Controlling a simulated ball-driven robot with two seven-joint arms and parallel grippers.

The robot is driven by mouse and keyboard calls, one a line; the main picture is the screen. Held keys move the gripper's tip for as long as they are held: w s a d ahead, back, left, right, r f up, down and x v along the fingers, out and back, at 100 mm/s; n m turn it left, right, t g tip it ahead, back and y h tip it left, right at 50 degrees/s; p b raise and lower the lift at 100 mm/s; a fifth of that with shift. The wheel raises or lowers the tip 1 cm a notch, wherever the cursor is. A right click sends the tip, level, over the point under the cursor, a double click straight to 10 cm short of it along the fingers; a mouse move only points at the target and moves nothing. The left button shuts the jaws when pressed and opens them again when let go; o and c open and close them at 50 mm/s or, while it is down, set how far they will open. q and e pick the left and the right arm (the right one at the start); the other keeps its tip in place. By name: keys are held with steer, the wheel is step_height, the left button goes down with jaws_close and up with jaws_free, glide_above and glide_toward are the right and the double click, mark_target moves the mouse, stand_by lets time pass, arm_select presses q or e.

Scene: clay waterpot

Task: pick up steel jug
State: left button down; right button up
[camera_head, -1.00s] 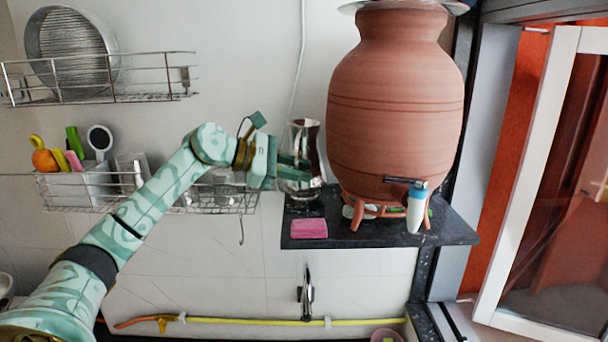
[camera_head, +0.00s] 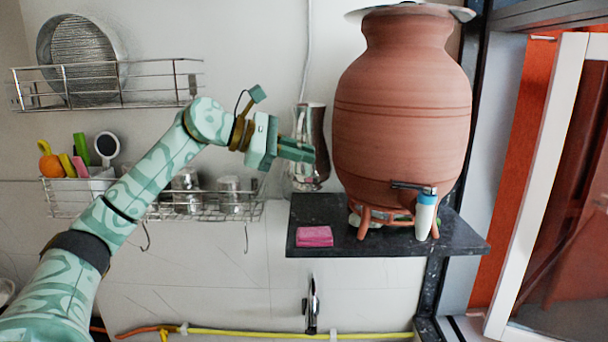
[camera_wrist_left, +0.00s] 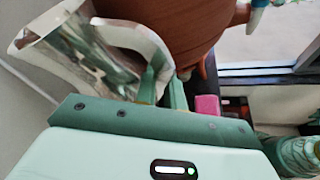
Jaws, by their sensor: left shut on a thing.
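The shiny steel jug (camera_head: 312,130) is upright or nearly so, left of the big clay waterpot (camera_head: 402,110), and appears to hang just above the back of the dark shelf. My left gripper (camera_head: 300,150) is at the jug's front side and is shut on its handle. In the left wrist view, the jug (camera_wrist_left: 70,55) lies at the upper left, and its handle curves down to the gripper fingers (camera_wrist_left: 163,85). The fingers hide part of the handle. My right gripper is not in view.
The dark stone shelf (camera_head: 455,240) carries the waterpot on its legged stand and a pink sponge (camera_head: 315,237). A wire rack (camera_head: 110,205) with cups and utensils is at left, below an upper rack with a round sieve (camera_head: 80,52). A window frame is at right.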

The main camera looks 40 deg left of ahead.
arm_select(q)
steer(key=s+d+r+b, duration=0.1)
steer(key=s+d+r, duration=0.1)
steer(key=s, duration=0.3)
steer(key=s+d+r+b, duration=0.2)
steer(key=s+d+r, duration=0.1)
steer(key=s+r, duration=0.2)
steer(key=shift+s, duration=0.4)
steer(key=shift+r, duration=0.1)
